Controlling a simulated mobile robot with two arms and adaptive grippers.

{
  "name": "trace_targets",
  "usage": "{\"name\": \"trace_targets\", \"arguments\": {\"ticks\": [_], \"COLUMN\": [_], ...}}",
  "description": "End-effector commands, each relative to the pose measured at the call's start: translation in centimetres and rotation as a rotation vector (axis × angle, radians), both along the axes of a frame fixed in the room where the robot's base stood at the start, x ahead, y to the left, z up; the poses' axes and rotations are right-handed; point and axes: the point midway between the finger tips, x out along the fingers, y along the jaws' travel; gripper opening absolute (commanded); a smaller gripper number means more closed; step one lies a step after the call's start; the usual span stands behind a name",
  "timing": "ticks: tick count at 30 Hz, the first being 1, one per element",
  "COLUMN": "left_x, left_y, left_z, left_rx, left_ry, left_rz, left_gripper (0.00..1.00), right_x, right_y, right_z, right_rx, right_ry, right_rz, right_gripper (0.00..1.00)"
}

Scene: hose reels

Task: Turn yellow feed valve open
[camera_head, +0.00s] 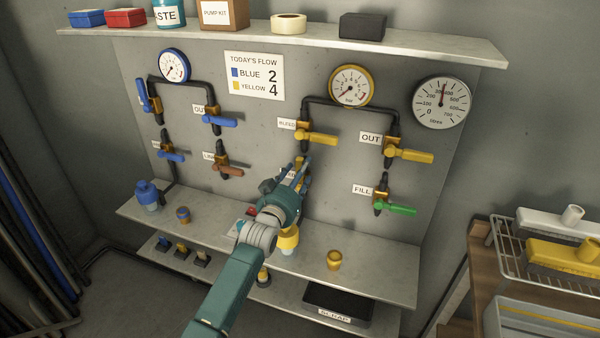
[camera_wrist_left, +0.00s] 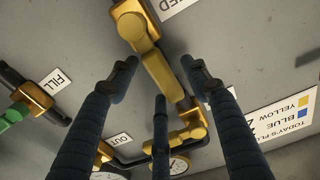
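The yellow feed valve (camera_wrist_left: 132,27) is at the top of the left wrist view, beside a label ending in "ED". Its yellow handle (camera_wrist_left: 158,70) runs from the valve body toward the bleed valve, roughly in line with the pipe. My left gripper (camera_wrist_left: 160,75) is open, with two fingers on either side of the handle and a third below it. I cannot tell whether any finger touches it. In the head view my left gripper (camera_head: 297,176) is at the board and hides most of this valve. My right gripper is not in view.
The yellow bleed valve (camera_head: 318,138) is just above my left gripper. The yellow out valve (camera_head: 408,155) and green fill valve (camera_head: 395,209) are to the right, blue valves to the left. A lower shelf (camera_head: 380,272) holds a yellow-topped bottle (camera_head: 287,240) beside my arm.

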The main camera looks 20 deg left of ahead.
Motion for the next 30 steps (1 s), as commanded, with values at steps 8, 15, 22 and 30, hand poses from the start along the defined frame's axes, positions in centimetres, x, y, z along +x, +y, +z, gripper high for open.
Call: {"name": "trace_targets", "arguments": {"ticks": [8,15,22,30], "left_x": [-0.2,-3.2,-8.2,-11.6], "left_y": [0.0,0.1,0.3,0.4], "left_z": [0.0,-0.1,-0.1,-0.1], "left_rx": [0.003,0.003,0.003,0.002], "left_ry": [-0.001,0.000,0.001,0.001], "left_rz": [0.000,0.000,0.000,0.000], "left_gripper": [0.48,0.48,0.48,0.48], "right_x": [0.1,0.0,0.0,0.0], "right_y": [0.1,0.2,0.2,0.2], "right_z": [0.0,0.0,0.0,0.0], "right_rx": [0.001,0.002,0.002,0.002], "right_ry": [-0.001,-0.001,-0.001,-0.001], "right_rz": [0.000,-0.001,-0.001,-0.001], "right_gripper": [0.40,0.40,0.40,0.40]}}
